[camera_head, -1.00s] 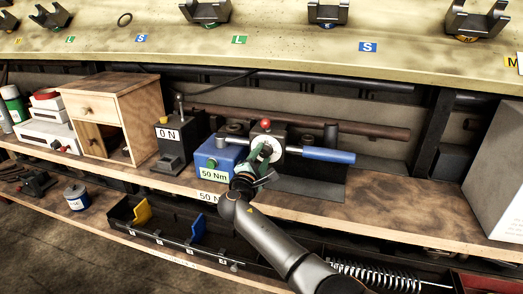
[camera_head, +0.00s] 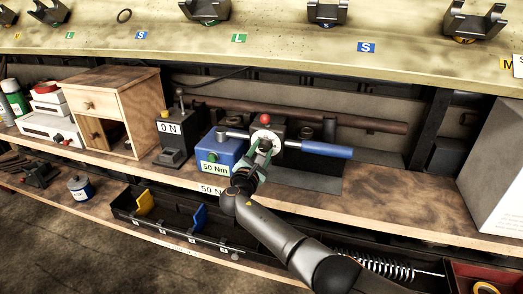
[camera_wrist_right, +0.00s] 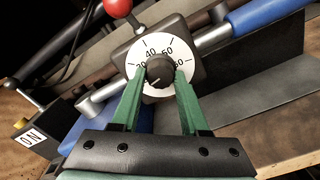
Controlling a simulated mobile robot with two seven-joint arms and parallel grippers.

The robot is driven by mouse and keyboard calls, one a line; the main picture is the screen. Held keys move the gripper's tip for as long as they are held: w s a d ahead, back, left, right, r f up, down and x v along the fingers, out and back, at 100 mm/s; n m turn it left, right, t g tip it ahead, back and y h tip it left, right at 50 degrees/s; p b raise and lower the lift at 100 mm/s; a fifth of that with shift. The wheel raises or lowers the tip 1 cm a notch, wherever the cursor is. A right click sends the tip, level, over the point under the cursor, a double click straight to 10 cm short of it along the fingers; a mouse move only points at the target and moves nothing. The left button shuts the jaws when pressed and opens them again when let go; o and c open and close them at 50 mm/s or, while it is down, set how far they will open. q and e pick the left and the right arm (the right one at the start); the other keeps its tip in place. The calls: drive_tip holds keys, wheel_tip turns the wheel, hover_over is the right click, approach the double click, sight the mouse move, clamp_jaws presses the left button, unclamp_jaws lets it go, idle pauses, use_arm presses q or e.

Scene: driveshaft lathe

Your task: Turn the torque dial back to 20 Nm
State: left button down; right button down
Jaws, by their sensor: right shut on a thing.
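The torque dial (camera_head: 265,136) has a round white face on a dark block with a red ball on top. In the right wrist view its face (camera_wrist_right: 152,50) shows 40 and 60, with other numbers partly covered by the fingers. My right gripper (camera_wrist_right: 160,75) has green fingers shut on the black dial knob (camera_wrist_right: 159,70), one on each side. A small light mark on the knob seems to point to the lower left. In the head view the right gripper (camera_head: 262,150) comes from below. A blue box (camera_head: 222,152) left of the dial reads 50 Nm. My left gripper is not in view.
A bar with a blue handle (camera_head: 318,148) runs across at the dial. A dark unit (camera_head: 174,148) reading 0 N and a wooden cabinet (camera_head: 137,103) stand to the left. The shelf at right (camera_head: 400,195) is clear up to a grey box (camera_head: 493,175).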

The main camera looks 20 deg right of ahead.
drive_tip(key=shift+c, duration=2)
unclamp_jaws()
